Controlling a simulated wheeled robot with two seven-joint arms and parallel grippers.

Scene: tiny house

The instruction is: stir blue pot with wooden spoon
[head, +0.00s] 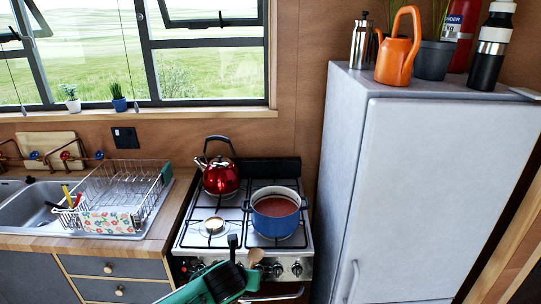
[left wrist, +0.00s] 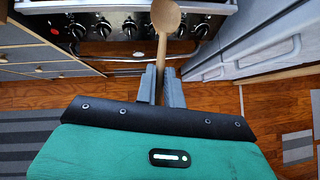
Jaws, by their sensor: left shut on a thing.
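The blue pot (head: 276,214) stands on the front right burner of the stove, open on top, with a reddish-brown content inside. My left gripper (head: 243,252) is in front of the stove, below and in front of the pot. It is shut on the wooden spoon (head: 256,257). In the left wrist view the spoon (left wrist: 164,25) points up and away from between the two grey fingers (left wrist: 160,82), its bowl end towards the stove front. The spoon is apart from the pot. My right gripper is in neither view.
A red kettle (head: 221,177) stands on the back left burner. The stove's knobs (head: 297,269) face me. A tall grey fridge (head: 430,190) is close on the right. A dish rack (head: 122,200) and sink are on the left counter.

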